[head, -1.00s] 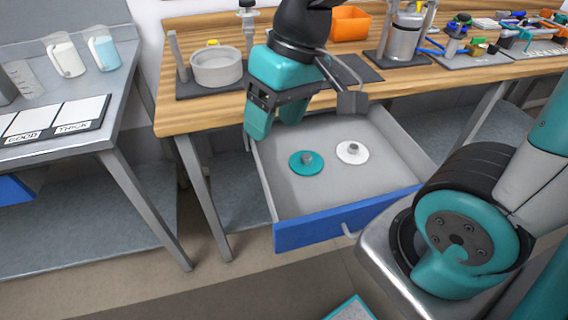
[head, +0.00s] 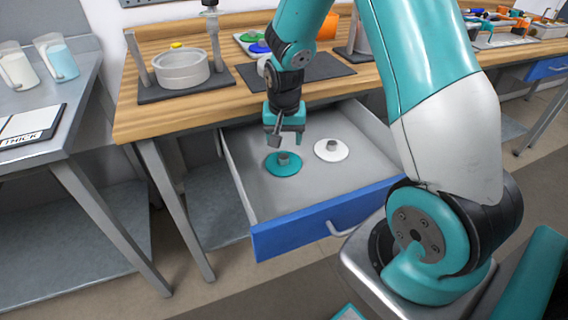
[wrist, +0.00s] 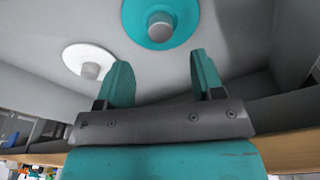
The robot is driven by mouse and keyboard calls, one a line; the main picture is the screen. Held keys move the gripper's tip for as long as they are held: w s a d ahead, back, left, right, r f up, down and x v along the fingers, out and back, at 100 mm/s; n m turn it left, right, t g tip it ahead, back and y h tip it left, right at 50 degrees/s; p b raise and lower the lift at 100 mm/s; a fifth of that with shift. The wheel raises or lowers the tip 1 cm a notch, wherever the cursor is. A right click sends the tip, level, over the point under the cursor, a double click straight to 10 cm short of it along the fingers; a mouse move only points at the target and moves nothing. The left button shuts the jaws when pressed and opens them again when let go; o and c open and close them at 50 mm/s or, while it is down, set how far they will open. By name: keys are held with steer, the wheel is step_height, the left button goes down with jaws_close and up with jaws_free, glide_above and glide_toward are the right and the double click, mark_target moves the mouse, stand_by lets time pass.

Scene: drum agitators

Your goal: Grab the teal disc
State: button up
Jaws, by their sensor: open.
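The teal disc (head: 283,167) lies flat in the open drawer, with a short grey knob (head: 283,158) at its centre. It also shows in the wrist view (wrist: 160,22), beyond my fingertips and cut by the top edge. My gripper (head: 285,140) points down over the drawer, close above and behind the disc. In the wrist view my gripper (wrist: 163,75) has its two teal fingers apart, with nothing between them. The knob lies ahead of the gap between the fingers, and I see no contact.
A white disc (head: 331,150) with a grey knob lies to the right of the teal one. The drawer (head: 300,200) has low grey walls and a blue front (head: 325,218). The wooden worktop (head: 235,103) overhangs the drawer's back. A grey pot (head: 181,72) stands on it.

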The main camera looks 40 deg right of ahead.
mark_target(284, 156)
steer(key=shift+w+f, duration=0.15)
steer(key=shift+f, duration=3.05)
steer(key=shift+c, duration=0.3)
steer(key=c, duration=1)
